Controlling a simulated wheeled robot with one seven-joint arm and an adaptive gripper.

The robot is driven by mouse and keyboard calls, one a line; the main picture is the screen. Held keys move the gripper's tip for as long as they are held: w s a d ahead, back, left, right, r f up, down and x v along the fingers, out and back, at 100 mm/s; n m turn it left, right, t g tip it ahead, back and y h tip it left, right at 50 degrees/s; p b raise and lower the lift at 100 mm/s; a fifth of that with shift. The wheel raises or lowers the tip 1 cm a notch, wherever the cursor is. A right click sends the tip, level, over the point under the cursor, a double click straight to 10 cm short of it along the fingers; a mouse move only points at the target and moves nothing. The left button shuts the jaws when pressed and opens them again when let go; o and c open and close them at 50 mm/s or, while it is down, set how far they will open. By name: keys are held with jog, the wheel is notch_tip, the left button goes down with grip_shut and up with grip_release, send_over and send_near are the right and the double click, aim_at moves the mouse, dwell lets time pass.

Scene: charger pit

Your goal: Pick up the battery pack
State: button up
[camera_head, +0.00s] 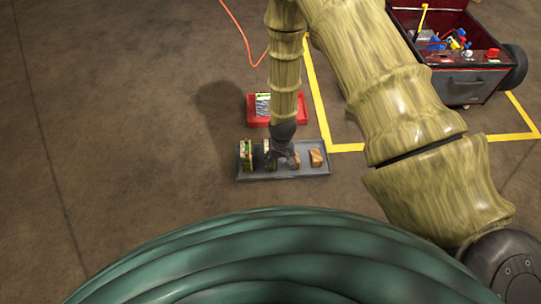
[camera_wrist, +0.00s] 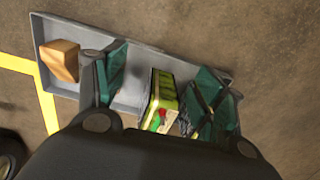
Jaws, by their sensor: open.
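A grey tray (camera_head: 262,175) on the floor holds a row of small items. A green and yellow box-like pack (camera_wrist: 162,100), with a red patch, stands in the tray and appears to be the battery pack; I can read no label. In the head view the pack (camera_head: 268,148) is partly hidden by my gripper (camera_head: 283,152). In the wrist view my gripper (camera_wrist: 163,84) is open, with one teal finger pad on each side of the pack and gaps visible. A similar green box (camera_head: 246,155) stands at the tray's left end, mostly behind a finger in the wrist view.
A red tray (camera_head: 256,122) lies just behind. A red tool cart (camera_head: 468,84) stands back right near yellow floor lines. The floor at left is clear.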

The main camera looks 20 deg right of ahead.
send_near(273, 165)
jog(key=shift+m, duration=0.3)
jog(key=w, duration=0.1)
jog(key=w+r, duration=0.1)
jog(key=w, duration=0.1)
jog(key=w+r, duration=0.1)
jog(key=shift+w+a, duration=0.3)
jog(key=shift+w, duration=0.1)
notch_tip(273, 165, down, 5)
jog(key=b, duration=0.3)
jog(key=shift+f, duration=0.2)
jog(key=shift+d+f+b, duration=0.2)
jog(key=shift+f+b, duration=0.75)
jog(key=shift+f, duration=0.35)
jog(key=shift+d+f+b, duration=0.2)
jog(key=shift+f+b, duration=0.7)
jog(key=shift+f, duration=0.4)
jog(key=shift+r, duration=0.1)
grip_shut()
